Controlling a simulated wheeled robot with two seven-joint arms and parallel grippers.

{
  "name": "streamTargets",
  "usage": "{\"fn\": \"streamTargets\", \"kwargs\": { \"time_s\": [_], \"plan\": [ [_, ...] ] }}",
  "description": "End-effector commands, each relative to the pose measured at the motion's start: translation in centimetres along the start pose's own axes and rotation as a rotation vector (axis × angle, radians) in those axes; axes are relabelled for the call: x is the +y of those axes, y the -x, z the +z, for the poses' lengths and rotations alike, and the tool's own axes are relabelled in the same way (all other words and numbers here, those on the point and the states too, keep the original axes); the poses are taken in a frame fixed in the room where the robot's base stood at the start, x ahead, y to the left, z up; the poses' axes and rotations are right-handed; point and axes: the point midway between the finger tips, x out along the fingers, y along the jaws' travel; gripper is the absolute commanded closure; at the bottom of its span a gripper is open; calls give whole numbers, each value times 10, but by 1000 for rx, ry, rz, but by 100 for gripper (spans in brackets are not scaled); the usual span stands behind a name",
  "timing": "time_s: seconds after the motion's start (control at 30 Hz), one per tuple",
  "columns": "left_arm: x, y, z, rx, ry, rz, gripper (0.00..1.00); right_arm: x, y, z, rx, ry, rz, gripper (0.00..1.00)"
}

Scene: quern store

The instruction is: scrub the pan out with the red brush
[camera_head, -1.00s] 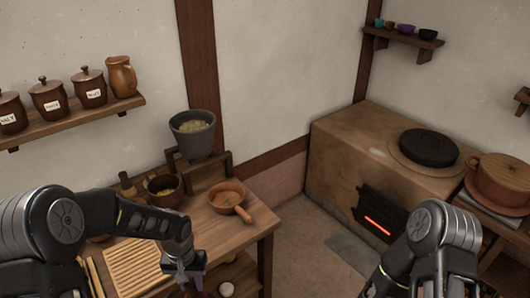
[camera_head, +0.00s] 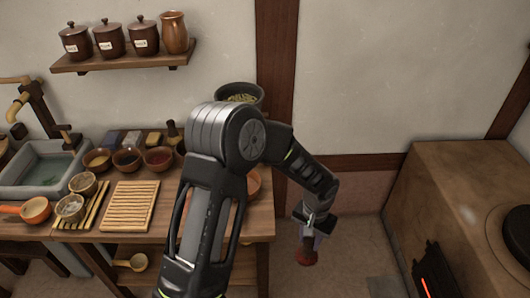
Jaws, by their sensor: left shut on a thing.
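My left gripper (camera_head: 311,226) is shut on the red brush (camera_head: 306,254), whose dark red rounded head hangs below the fingers. It holds the brush in the air over the floor, to the right of the wooden table. A terracotta pan (camera_head: 253,183) stands on the table's right part, mostly hidden behind my left arm; its inside cannot be seen. A second orange pan-like vessel (camera_head: 36,210) with a handle is at the table's left end. My right gripper is out of view.
A grey mortar-like pot (camera_head: 240,93) stands behind my arm. A stove (camera_head: 440,190) is at right; floor between is clear.

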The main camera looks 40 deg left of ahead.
Motion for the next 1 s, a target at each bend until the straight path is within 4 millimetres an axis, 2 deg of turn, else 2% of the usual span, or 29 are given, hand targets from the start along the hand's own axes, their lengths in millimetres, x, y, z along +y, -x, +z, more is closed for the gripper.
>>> {"fn": "streamTargets", "kwargs": {
  "time_s": [0.43, 0.57, 0.67, 0.83, 1.0],
  "plan": [
    [0, 0, 0, 0, 1, 0, 100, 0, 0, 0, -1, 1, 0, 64],
    [-7, 4, -2, 2, 26, -2, 100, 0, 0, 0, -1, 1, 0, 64],
    [-24, 12, -7, 3, 90, -7, 100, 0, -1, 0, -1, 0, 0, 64],
    [-74, 38, -14, 6, 287, -16, 100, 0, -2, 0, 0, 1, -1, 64],
    [-126, 69, -14, 5, 499, -16, 100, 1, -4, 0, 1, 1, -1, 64]
  ]
}}
